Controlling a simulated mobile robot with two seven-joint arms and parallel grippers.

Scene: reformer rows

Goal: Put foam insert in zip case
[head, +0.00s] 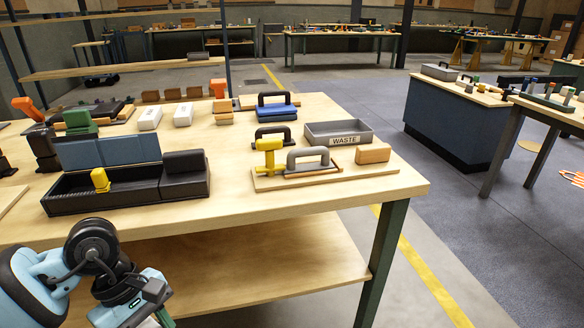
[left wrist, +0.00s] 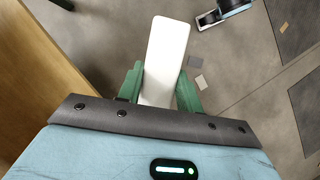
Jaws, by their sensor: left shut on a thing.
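My left gripper (left wrist: 160,76) is shut on a smooth white slab (left wrist: 166,45), which may be the foam insert. The slab sticks out beyond the two green fingers. In the head view my left arm is at the bottom left, in front of and below the table edge, and the held slab is out of the picture. A long black open case (head: 75,203) with a blue-grey raised flap stands near the table's front left; it may be the zip case, but no zip can be made out. A yellow piece (head: 100,180) stands in it. My right gripper is not in view.
The wooden table (head: 235,205) is clear between the case and a board (head: 340,176) with grey and yellow tools. A grey WASTE tray (head: 338,132) stands behind that board. White blocks (head: 150,118) lie further back. A lower shelf (head: 270,265) runs under the tabletop.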

